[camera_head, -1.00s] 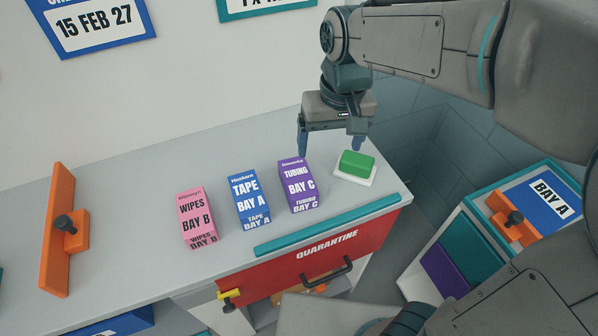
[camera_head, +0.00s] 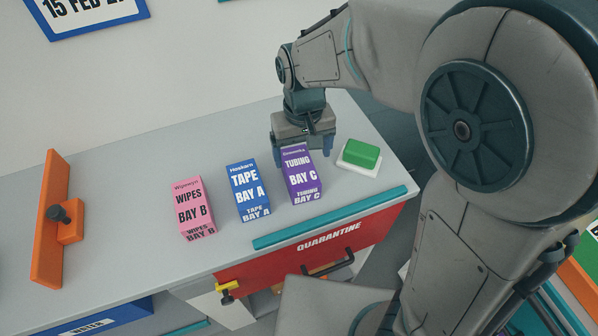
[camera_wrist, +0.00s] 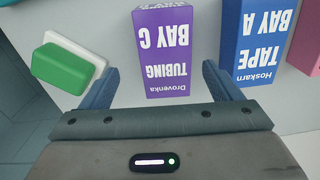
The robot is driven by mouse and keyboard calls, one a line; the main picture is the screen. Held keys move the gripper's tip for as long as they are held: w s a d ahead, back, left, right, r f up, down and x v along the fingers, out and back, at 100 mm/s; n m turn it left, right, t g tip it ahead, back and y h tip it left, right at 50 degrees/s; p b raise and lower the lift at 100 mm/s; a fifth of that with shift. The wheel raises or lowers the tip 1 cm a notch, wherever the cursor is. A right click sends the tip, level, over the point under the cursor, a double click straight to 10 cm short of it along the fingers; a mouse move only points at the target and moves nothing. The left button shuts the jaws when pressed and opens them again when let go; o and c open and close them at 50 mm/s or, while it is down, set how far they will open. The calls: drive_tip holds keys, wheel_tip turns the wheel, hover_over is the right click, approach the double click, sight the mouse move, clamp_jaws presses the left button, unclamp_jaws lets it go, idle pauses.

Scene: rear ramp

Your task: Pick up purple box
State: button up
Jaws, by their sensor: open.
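The purple box (camera_head: 300,176), labelled TUBING BAY C, stands upright on the grey counter, right of the blue TAPE box. My gripper (camera_head: 302,155) is right behind the purple box in the head view, with its fingers pointing down. In the wrist view the purple box (camera_wrist: 166,50) lies ahead of and between the two open fingers, upside down in the picture. The gripper (camera_wrist: 158,85) is open and empty. The box partly hides the gripper's lower end in the head view, and I cannot tell whether a finger touches it.
The blue box (camera_head: 247,190) stands close on the left, with a pink box (camera_head: 192,208) beyond it. A green block on a white base (camera_head: 361,155) is on the right. A teal strip (camera_head: 330,217) runs along the counter's front edge. An orange upright panel (camera_head: 50,220) stands far left.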

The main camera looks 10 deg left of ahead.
sight(300, 167)
drive_tip(key=f, duration=0.4)
drive_tip(key=shift+s+a+f, duration=0.15)
drive_tip(key=shift+a+f, duration=0.05)
drive_tip(key=shift+a, duration=0.15)
drive_tip(key=shift+f, duration=0.4)
drive_tip(key=c, duration=1.2)
